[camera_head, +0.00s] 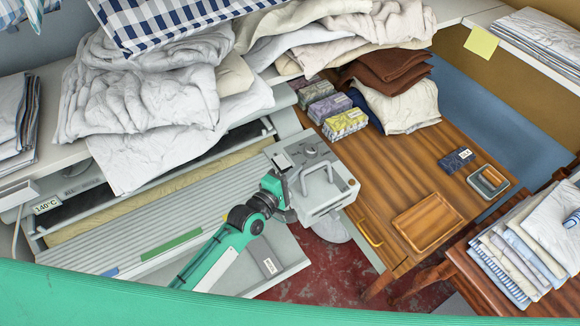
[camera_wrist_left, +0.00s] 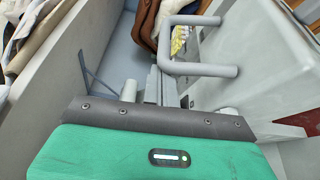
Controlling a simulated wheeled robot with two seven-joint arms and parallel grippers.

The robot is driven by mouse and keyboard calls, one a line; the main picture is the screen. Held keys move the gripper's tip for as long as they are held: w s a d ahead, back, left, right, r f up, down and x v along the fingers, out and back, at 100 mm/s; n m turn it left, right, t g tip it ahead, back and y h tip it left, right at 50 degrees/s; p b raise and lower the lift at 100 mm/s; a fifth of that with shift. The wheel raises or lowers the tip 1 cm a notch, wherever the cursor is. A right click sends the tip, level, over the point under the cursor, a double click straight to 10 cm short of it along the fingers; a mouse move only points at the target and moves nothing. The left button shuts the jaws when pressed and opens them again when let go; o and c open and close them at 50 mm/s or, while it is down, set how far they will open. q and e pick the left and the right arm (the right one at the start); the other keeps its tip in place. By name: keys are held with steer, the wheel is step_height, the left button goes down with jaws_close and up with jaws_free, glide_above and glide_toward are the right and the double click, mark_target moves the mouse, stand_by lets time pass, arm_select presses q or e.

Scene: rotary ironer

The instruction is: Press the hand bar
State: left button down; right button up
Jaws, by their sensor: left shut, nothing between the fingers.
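The ironer (camera_head: 190,215) has a long ribbed grey front with a green strip (camera_head: 172,245). A grey box (camera_head: 312,165) stands at its right end, with a pale U-shaped bar (camera_head: 346,196) on it. A thick grey U-shaped bar (camera_wrist_left: 205,70) also shows in the left wrist view. Which part is the hand bar is not certain. My left gripper (camera_head: 285,165) is shut and empty beside the grey box; its fingers (camera_wrist_left: 155,88) are left of the U-shaped bar in the wrist view. Whether it touches the box is unclear. My right gripper is out of view.
White linens (camera_head: 140,95) cover the ironer's back. A wooden table (camera_head: 385,165) at right bears small boxes (camera_head: 345,123), brown cloth (camera_head: 390,70) and a wooden tray (camera_head: 427,222). Folded cloths (camera_head: 520,255) lie at far right. Red floor (camera_head: 330,260) shows below the box.

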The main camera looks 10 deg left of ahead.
arm_select(q)
steer(key=shift+f, duration=0.1)
steer(key=shift+s+d+m, duration=0.15)
steer(key=shift+s+m, duration=0.1)
steer(key=shift+m, duration=0.15)
stand_by(0.3)
steer(key=shift+b, duration=0.35)
steer(key=shift+s+d+r+m+t+b, duration=0.3)
steer(key=shift+s+m+t+b, duration=0.15)
steer(key=shift+m, duration=0.35)
steer(key=m+b, duration=0.1)
steer(key=s+d+m+h+b, duration=0.1)
steer(key=m, duration=0.1)
steer(key=s+d+m+t+b, duration=0.1)
steer(key=shift+s+r+m+h, duration=0.1)
steer(key=shift+s+m+h, duration=0.1)
steer(key=shift+m+h, duration=0.2)
steer(key=shift+s+d+m+h+b, duration=0.3)
steer(key=shift+s+m+h+b, duration=0.4)
steer(key=shift+m, duration=0.4)
steer(key=shift+w, duration=0.15)
